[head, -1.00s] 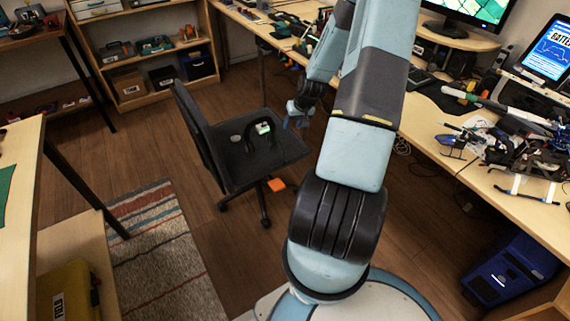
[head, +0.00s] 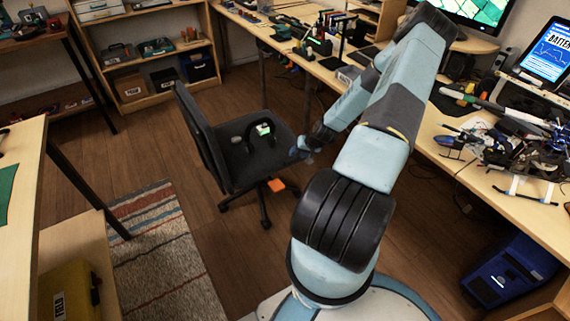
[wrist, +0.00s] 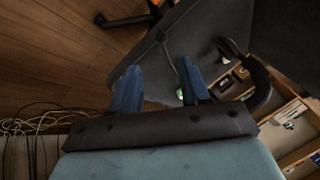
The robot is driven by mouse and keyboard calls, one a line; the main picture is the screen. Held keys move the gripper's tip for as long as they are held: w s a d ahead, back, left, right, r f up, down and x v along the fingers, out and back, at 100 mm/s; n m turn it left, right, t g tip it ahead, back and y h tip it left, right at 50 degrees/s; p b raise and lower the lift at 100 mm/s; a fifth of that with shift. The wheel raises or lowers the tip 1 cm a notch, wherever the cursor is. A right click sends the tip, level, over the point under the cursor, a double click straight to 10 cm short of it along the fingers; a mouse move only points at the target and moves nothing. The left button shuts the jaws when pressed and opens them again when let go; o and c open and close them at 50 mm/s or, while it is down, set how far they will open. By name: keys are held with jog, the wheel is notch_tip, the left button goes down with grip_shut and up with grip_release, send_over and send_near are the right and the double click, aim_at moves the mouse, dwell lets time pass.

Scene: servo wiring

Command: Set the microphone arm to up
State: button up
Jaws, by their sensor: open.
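A black headset (head: 249,125) lies on the seat of the office chair (head: 240,160), with its curved band and a small pale-green lit patch showing. In the wrist view the dark curved band (wrist: 264,86) shows at the right. A thin rod (wrist: 171,55) runs down between the finger tips there; it may be the microphone arm, but I cannot tell its setting. My gripper (head: 305,150) is just right of the chair seat in the head view. In the wrist view my gripper (wrist: 159,66) has its two blue fingers apart, with nothing clearly held between them.
The long desk (head: 470,150) on the right carries a helicopter model (head: 460,140), tools and monitors. A shelf (head: 150,60) stands behind the chair. A striped rug (head: 155,250) lies to the left. Cables (wrist: 30,125) lie at the left in the wrist view.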

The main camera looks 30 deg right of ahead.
aim_at(286, 162)
jog(key=x, duration=1.1)
jog(key=shift+w+f, duration=0.15)
jog(key=shift+c, duration=0.4)
grip_shut()
